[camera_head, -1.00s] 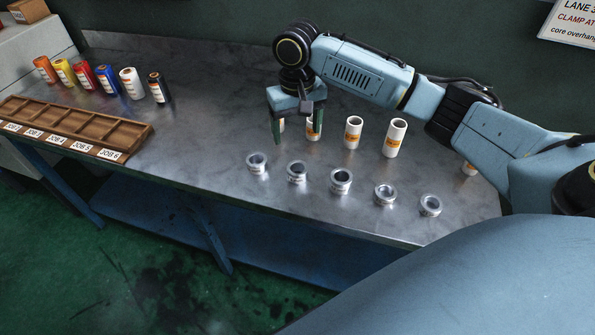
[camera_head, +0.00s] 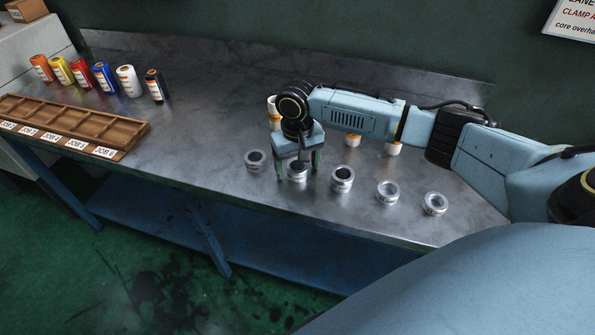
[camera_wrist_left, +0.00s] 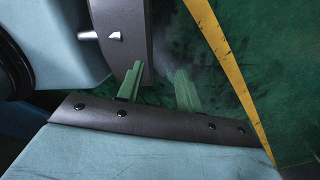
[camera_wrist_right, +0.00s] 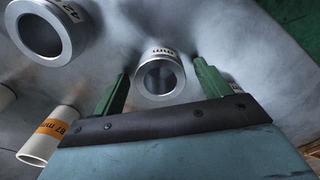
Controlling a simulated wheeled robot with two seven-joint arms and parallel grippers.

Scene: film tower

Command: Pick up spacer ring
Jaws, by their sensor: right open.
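A row of several short silver spacer rings stands on the metal table. One ring (camera_head: 297,174) is under my right gripper (camera_head: 299,168), which is open, pointing down, a finger on either side. In the right wrist view that ring (camera_wrist_right: 160,80) stands between the fingertips of the right gripper (camera_wrist_right: 160,84); I cannot tell if they touch it. Other rings are one to its left (camera_head: 256,160) and three to its right (camera_head: 342,179), (camera_head: 388,192), (camera_head: 434,203). My left gripper (camera_wrist_left: 158,82) is open and empty above the green floor, in its wrist view only.
White cores with orange labels (camera_head: 393,147) stand behind the rings, partly hidden by my right arm. Coloured rolls (camera_head: 105,77) stand at the far left, behind a wooden tray (camera_head: 133,136) with job labels. The table's middle is clear.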

